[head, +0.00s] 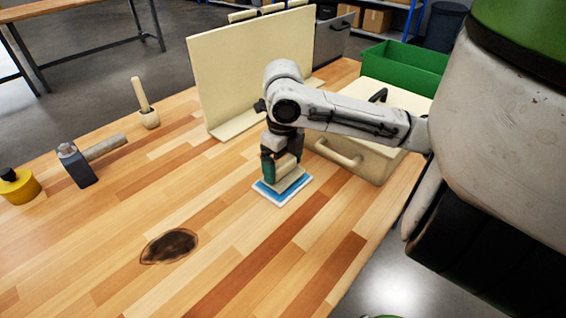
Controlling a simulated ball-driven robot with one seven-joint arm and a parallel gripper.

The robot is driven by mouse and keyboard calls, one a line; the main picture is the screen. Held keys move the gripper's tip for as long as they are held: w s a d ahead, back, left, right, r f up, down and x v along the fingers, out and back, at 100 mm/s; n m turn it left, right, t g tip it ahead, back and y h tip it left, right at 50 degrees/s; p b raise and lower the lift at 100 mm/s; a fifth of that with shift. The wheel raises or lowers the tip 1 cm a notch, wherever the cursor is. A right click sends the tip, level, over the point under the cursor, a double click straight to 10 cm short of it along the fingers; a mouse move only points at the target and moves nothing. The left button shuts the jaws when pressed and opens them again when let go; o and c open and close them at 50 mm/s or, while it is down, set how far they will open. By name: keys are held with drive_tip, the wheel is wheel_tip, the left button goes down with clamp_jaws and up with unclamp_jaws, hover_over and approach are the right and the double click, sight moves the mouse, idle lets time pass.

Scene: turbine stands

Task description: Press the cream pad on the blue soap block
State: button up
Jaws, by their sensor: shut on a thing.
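My gripper (281,170) points down over the wooden table and is shut on the cream pad (290,180). The blue soap block (284,197) is a flat blue square with a pale edge, lying on the table directly below the pad. The pad covers much of the block's top, and blue shows around it. I cannot tell whether the pad touches the block or is slightly above it.
A dark brown stain (170,246) marks the table at front left. An upright cream board (250,65), a cream case (362,157) and a green bin (405,66) are behind.

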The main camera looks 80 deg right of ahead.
sight(283, 162)
drive_tip(key=shift+f+b, duration=0.55)
drive_tip(key=shift+b, duration=0.1)
idle(1.7)
drive_tip(key=shift+r+p, duration=2.6)
drive_tip(key=shift+r, duration=1)
drive_tip(key=shift+f, duration=0.1)
